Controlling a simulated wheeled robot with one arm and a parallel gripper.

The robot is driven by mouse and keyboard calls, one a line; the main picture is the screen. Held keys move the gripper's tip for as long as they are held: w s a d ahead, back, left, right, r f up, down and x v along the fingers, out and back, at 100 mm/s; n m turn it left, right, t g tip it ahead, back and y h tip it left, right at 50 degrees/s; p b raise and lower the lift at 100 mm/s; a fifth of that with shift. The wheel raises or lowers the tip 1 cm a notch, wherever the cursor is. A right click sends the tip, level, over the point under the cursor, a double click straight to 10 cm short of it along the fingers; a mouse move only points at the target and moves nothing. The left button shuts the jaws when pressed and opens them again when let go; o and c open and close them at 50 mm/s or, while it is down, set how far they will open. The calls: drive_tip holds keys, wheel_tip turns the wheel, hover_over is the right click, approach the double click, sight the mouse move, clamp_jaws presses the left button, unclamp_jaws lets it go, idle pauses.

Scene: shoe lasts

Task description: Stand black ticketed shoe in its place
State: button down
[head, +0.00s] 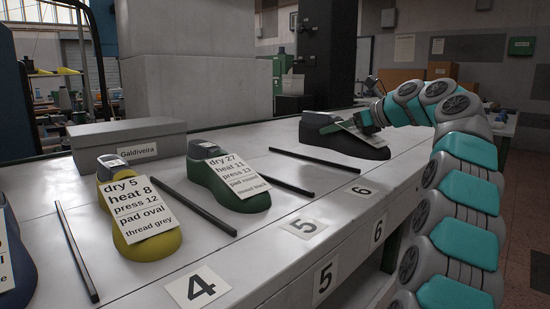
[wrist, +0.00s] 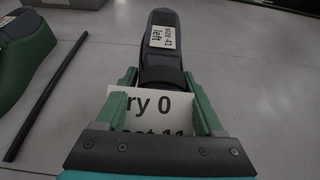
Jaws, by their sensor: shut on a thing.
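The black ticketed shoe (head: 340,149) is upright at the bay marked 6 in the head view, toe toward the front edge. It seems to rest on the bench, though a small gap underneath cannot be ruled out. In the wrist view the black shoe (wrist: 162,62) carries a "size 41 left" label on its top. My gripper (head: 368,119) is at the shoe from above and the right. In the wrist view my gripper (wrist: 160,80) has its green fingers shut on either side of the shoe. The white ticket (wrist: 150,110) shows between them, partly hidden.
A green ticketed shoe (head: 232,193) stands at bay 5 and a yellow one (head: 142,246) at bay 4. Dark divider bars (head: 320,159) separate the bays. A grey box (head: 125,138) stands at the back left. The bench behind the black shoe is clear.

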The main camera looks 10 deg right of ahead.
drive_tip(key=a, duration=0.4)
drive_tip(key=a+b, duration=0.1)
drive_tip(key=a, duration=0.4)
drive_tip(key=w+a+f+b, duration=0.1)
drive_tip(key=a, duration=0.4)
drive_tip(key=shift+f, duration=0.1)
drive_tip(key=shift+w+a+f+b, duration=0.15)
drive_tip(key=shift+f+b, duration=0.1)
drive_tip(key=shift+f, duration=0.35)
drive_tip(key=shift+s+a+f+b, duration=0.1)
drive_tip(key=shift+f+b, duration=0.15)
drive_tip(key=shift+f, duration=0.4)
drive_tip(key=shift+w+a+f+b, duration=0.15)
drive_tip(key=shift+f+b, duration=0.1)
drive_tip(key=shift+f, duration=0.35)
drive_tip(key=shift+s, duration=0.1)
unclamp_jaws()
drive_tip(key=p+v, duration=0.1)
drive_tip(key=v, duration=0.9)
drive_tip(key=shift+s+d+r, duration=0.1)
drive_tip(key=shift+r, duration=0.1)
drive_tip(key=shift+s+d+r, duration=0.2)
drive_tip(key=shift+s+d, duration=0.2)
drive_tip(key=shift+s, duration=0.2)
